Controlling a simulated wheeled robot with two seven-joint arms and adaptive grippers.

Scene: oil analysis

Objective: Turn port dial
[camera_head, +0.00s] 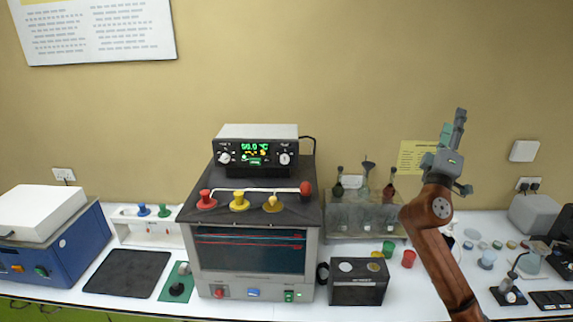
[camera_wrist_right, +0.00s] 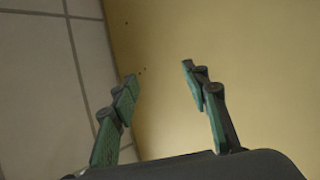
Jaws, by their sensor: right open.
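A control unit (camera_head: 258,146) with a black front and a lit green display (camera_head: 255,147) stands on top of the grey oven-like apparatus. It has a white dial on the left (camera_head: 224,157) and another on the right (camera_head: 285,158). The lettering by the dials is too small to read. My right gripper (camera_head: 453,124) is raised in front of the wall, well to the right of the control unit and pointing up. In the right wrist view it is open and empty (camera_wrist_right: 160,73), with only wall and ceiling tiles behind it. My left gripper is out of view.
Red and yellow stoppers (camera_head: 239,202) stick up from the apparatus top (camera_head: 311,211), below the control unit. A rack with flasks (camera_head: 365,215) stands between the apparatus and my right arm. A black box (camera_head: 358,289) sits in front of it. The bench (camera_head: 338,312) holds many small items at right.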

